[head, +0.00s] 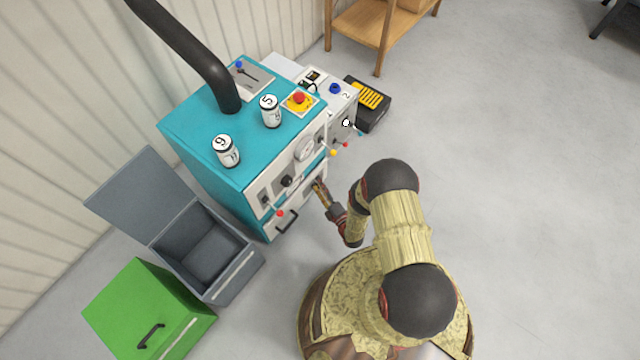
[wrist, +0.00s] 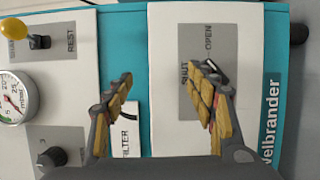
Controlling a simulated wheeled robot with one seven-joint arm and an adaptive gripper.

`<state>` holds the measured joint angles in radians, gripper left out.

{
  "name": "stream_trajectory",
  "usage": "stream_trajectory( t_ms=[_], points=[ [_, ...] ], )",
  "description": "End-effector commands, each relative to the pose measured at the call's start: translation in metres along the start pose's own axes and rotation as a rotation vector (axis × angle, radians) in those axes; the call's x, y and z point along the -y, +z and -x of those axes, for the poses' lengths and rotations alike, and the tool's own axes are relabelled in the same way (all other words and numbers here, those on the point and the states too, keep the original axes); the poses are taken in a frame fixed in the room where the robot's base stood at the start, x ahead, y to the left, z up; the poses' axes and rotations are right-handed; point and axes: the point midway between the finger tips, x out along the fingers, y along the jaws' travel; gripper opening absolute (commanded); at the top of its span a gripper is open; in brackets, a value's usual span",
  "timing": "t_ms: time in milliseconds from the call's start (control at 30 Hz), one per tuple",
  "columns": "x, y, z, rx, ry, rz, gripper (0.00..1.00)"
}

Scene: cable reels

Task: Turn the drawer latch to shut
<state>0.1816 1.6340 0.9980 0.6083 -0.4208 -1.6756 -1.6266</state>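The drawer latch (wrist: 212,68) shows in the wrist view as a small dark piece on a grey plate (wrist: 208,42) marked OPEN and SHUT. My right-hand finger covers much of it, so I cannot tell which mark it points to. My gripper (wrist: 160,82) is open, with its two yellow-padded fingers wide apart and nothing between them. The right finger overlaps the latch; whether it touches is unclear. In the head view my gripper (head: 318,188) is at the front of the teal machine (head: 200,121), and the latch cannot be made out.
In the wrist view, a gauge (wrist: 13,100), a REST switch (wrist: 40,41) and a dark knob (wrist: 52,157) sit left. In the head view, a red-tipped lever (head: 280,213) and black handle (head: 287,223) are nearby. A grey open bin (head: 165,230) and green box (head: 130,300) stand left.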

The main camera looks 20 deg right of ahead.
Motion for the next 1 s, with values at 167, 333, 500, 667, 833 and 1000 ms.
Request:
stream_trajectory(
  t_ms=[167, 333, 500, 667, 833, 1000],
  points=[
    [-0.017, 0.000, -0.001, 0.000, -0.003, 0.000, 0.51],
    [-0.024, 0.000, 0.001, 0.000, -0.006, 0.000, 0.51],
    [-0.026, 0.000, 0.002, 0.000, -0.008, -0.001, 0.51],
    [-0.026, -0.001, 0.002, 0.000, -0.009, -0.001, 0.51],
    [-0.026, 0.010, 0.005, 0.020, -0.010, -0.001, 0.43],
    [-0.022, 0.072, 0.025, 0.140, -0.014, -0.001, 0.33]
  ],
)
